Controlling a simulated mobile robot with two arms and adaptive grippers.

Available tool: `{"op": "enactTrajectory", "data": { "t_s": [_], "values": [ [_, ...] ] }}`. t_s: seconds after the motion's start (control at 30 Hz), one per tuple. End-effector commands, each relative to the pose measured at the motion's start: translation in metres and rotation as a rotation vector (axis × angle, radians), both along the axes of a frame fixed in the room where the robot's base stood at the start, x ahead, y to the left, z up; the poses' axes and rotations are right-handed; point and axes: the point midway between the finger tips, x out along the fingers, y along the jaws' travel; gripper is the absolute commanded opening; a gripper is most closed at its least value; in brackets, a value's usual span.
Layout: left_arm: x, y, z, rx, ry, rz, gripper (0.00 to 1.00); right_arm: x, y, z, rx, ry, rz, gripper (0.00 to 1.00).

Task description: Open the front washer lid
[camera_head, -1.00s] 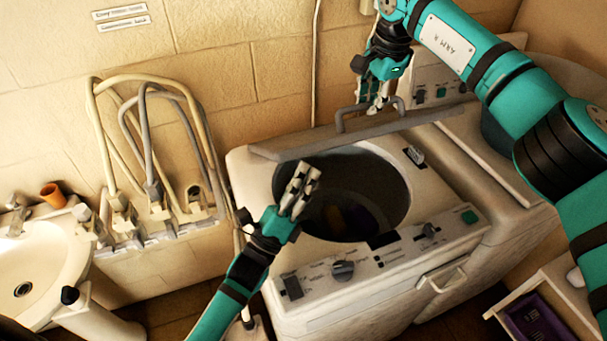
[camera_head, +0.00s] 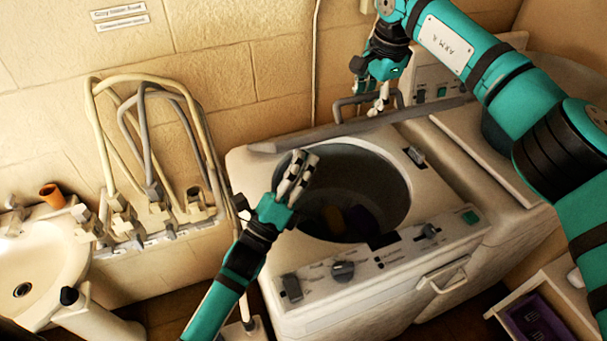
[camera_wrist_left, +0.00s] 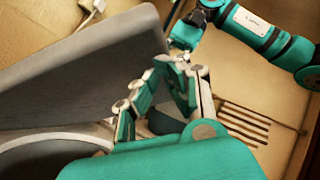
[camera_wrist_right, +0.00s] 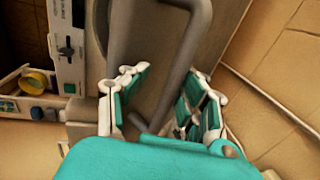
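The front washer (camera_head: 330,290) has a round open drum (camera_head: 350,205) with dark contents. Its grey lid (camera_head: 300,138) is raised and seen nearly edge-on behind the opening. The lid handle (camera_head: 340,108) is a grey loop on its far side. My left gripper (camera_head: 298,165) is over the drum's left side, its fingers together and empty. In the left wrist view the lid (camera_wrist_left: 80,75) rises close beside and beyond these fingers; contact is unclear. My right gripper (camera_head: 378,103) is at the handle, fingers apart; in the right wrist view the handle (camera_wrist_right: 188,55) runs between or just beyond them.
Another appliance (camera_head: 490,150) stands directly right of the front washer. A wall with hoses and taps (camera_head: 150,190) and a basin (camera_head: 45,265) are at left. An open drawer (camera_head: 540,310) with purple contents is at lower right.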

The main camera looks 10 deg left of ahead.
Motion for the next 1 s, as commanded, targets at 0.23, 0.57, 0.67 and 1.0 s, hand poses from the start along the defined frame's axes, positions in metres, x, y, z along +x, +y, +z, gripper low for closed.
{"op": "enactTrajectory", "data": {
  "t_s": [0.23,0.57,0.67,1.0],
  "values": [
    [0.001,0.004,0.002,-0.002,-0.003,0.006,0.0,0.0,-0.004,-0.003,-0.008,0.006,-0.007,0.38],
    [0.0,0.002,0.0,0.001,0.0,0.004,0.0,-0.001,-0.006,0.019,-0.004,-0.002,-0.007,0.38],
    [0.0,0.002,0.0,0.001,0.0,0.003,0.0,-0.004,-0.008,0.039,-0.004,-0.004,-0.007,0.38],
    [0.0,0.001,-0.001,0.002,0.001,0.002,0.0,-0.015,-0.014,0.103,-0.004,-0.001,-0.006,0.38]
  ]
}}
